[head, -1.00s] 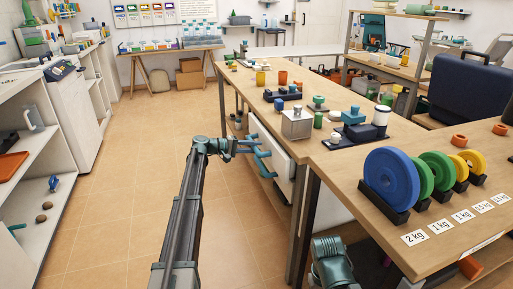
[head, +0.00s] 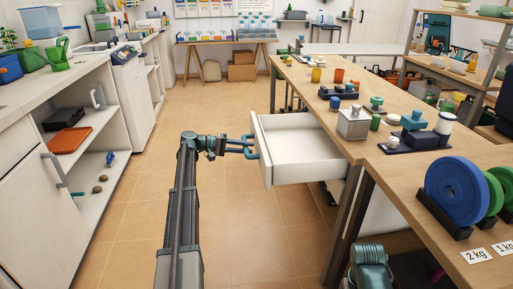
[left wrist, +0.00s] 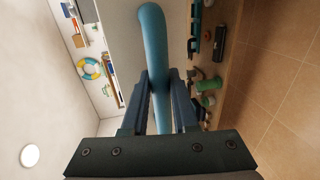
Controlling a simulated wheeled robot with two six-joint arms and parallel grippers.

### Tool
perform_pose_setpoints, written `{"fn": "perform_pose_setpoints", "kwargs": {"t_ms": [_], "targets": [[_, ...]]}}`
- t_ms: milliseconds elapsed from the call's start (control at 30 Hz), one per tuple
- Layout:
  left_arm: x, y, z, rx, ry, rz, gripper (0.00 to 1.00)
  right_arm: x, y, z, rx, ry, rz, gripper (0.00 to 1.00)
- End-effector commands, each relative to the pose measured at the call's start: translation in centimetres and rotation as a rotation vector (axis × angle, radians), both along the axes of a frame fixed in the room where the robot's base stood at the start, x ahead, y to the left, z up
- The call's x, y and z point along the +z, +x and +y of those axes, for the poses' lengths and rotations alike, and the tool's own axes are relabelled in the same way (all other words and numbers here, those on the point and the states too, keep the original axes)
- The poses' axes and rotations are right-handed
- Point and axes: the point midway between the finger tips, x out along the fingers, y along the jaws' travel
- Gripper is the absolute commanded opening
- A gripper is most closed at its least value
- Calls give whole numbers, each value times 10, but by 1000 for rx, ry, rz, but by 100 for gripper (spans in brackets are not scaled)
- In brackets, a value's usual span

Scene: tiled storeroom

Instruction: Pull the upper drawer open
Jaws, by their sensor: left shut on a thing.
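The upper drawer (head: 302,148) is white and stands pulled out to the left from under the wooden workbench, its empty inside showing. Its blue bar handle (head: 252,147) is on the front panel. My left gripper (head: 243,147) is shut on this handle. In the left wrist view, the rounded blue handle (left wrist: 154,45) lies between the two fingers of my left gripper (left wrist: 159,80). A part of my right arm shows at the bottom right of the head view, but its gripper is not in view.
The workbench (head: 375,78) carries several jars, blocks and a metal box. A blue weight disc (head: 457,190) stands in a black rack on the nearer table. White shelving (head: 85,185) lines the left. The tiled floor (head: 215,105) between is clear.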

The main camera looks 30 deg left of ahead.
Motion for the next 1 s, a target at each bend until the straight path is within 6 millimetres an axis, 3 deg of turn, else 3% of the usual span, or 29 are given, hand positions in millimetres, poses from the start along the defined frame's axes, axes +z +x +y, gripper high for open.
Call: {"fn": "perform_pose_setpoints", "kwargs": {"t_ms": [467,500,633,1000], "targets": [[-1,-4,5,-2,1,1,0,0,0,0,0,0,0,50],[-1,-4,5,-2,1,1,33,0,0,0,0,0,0,50],[0,-4,5,-1,2,1,56,0,0,0,0,0,0,50],[1,-6,9,0,0,0,57,1,0,0,0,0,0,50]]}}
